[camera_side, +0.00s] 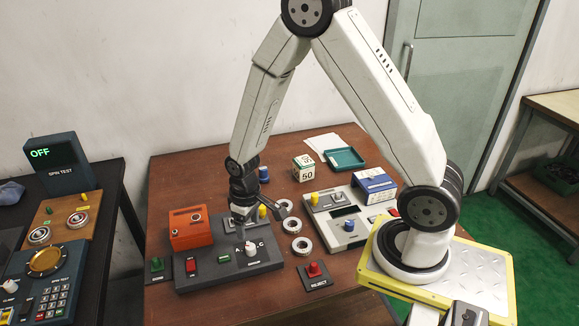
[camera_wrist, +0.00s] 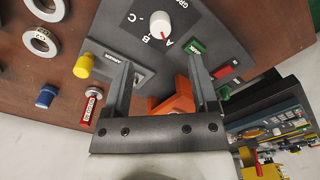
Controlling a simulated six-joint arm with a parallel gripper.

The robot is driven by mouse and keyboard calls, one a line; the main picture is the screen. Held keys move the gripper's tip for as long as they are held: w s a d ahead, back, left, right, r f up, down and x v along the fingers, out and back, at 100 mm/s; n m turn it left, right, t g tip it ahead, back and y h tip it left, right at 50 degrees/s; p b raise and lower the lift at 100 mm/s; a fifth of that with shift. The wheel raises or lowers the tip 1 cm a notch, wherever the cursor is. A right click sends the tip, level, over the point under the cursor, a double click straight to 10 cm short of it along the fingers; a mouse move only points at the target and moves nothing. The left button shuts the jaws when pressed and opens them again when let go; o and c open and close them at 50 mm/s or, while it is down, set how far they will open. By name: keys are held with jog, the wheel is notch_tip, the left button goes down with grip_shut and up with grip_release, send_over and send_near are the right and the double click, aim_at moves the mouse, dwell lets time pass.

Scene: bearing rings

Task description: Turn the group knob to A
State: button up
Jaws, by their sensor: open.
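The white group knob (camera_wrist: 161,23) stands upright on the dark grey panel (camera_wrist: 205,28), with small letters around it in the wrist view. A red mark shows at its lower edge, by the letters; I cannot tell surely which letter it indicates. In the side view the white knob (camera_side: 250,248) sits near the front of the dark panel (camera_side: 222,268). My gripper (camera_side: 241,220) is above the panel, just behind and left of the knob, apart from it. In the wrist view my gripper (camera_wrist: 161,66) has its two fingers spread with nothing held between them.
An orange box (camera_side: 190,230) stands at the panel's left. A red switch (camera_side: 193,265) and green button (camera_side: 157,265) lie nearby. A yellow knob (camera_wrist: 83,67) is close to the gripper's left finger in the wrist view.

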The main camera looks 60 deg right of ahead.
aim_at(250, 246)
jog(key=n, duration=0.5)
jog(key=shift+s+a+h, duration=0.1)
jog(key=shift+a+h, duration=0.2)
jog(key=shift+h, duration=0.1)
jog(key=shift+f, duration=0.1)
jog(key=shift+d+f, duration=0.15)
jog(key=shift+f, duration=3.65)
grip_shut()
